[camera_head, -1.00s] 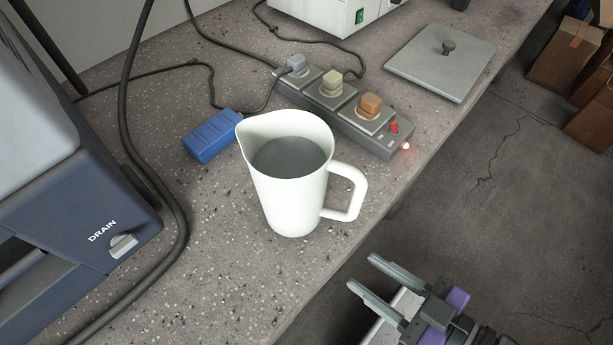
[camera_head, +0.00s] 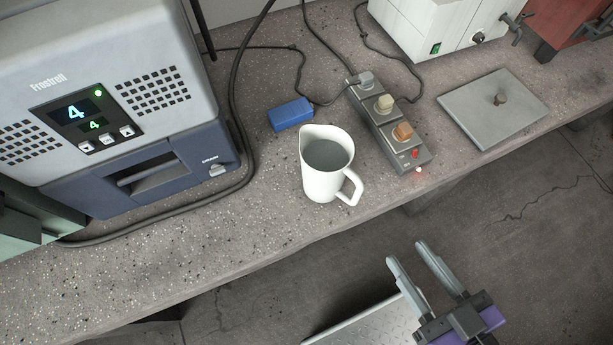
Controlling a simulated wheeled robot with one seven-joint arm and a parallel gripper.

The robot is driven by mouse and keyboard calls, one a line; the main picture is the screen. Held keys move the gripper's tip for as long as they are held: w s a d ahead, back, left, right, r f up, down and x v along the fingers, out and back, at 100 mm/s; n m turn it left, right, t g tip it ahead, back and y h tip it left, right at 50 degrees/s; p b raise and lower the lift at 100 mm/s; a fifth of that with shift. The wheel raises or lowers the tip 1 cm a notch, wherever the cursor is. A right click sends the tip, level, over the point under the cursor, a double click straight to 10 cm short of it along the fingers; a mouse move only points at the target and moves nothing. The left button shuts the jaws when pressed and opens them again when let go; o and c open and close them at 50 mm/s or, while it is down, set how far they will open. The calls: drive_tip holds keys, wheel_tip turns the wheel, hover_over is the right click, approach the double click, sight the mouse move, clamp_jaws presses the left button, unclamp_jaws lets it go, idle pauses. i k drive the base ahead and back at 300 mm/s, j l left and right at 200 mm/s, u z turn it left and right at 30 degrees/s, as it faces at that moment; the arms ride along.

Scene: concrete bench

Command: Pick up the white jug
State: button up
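The white jug (camera_head: 321,184) stands upright on the concrete bench, near its front edge. It holds a grey liquid, and its spout points to the upper left. Its handle (camera_head: 354,188) points to the lower right, toward the bench edge. My gripper (camera_head: 413,254) is at the lower right, off the front of the bench and apart from the jug. Its two fingers are spread with nothing between them.
A power strip (camera_head: 376,125) with plugs and a lit red switch lies right of the jug. A blue box (camera_head: 291,114) lies behind it. A grey machine (camera_head: 117,75) with a thick black cable stands left. A flat grey plate (camera_head: 470,120) lies right. The bench front is clear.

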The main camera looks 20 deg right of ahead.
sight(327, 152)
drive_tip(key=i+j, duration=0.1)
drive_tip(key=j, duration=1.65)
drive_tip(key=i+j, duration=0.15)
drive_tip(key=j, duration=0.75)
drive_tip(key=j+z, duration=0.5)
drive_tip(key=k+j+z, duration=0.15)
drive_tip(key=j+z, duration=0.35)
drive_tip(key=j, duration=0.2)
drive_tip(key=i+l+z, duration=0.25)
drive_tip(key=i+l, duration=0.1)
drive_tip(key=i, duration=0.05)
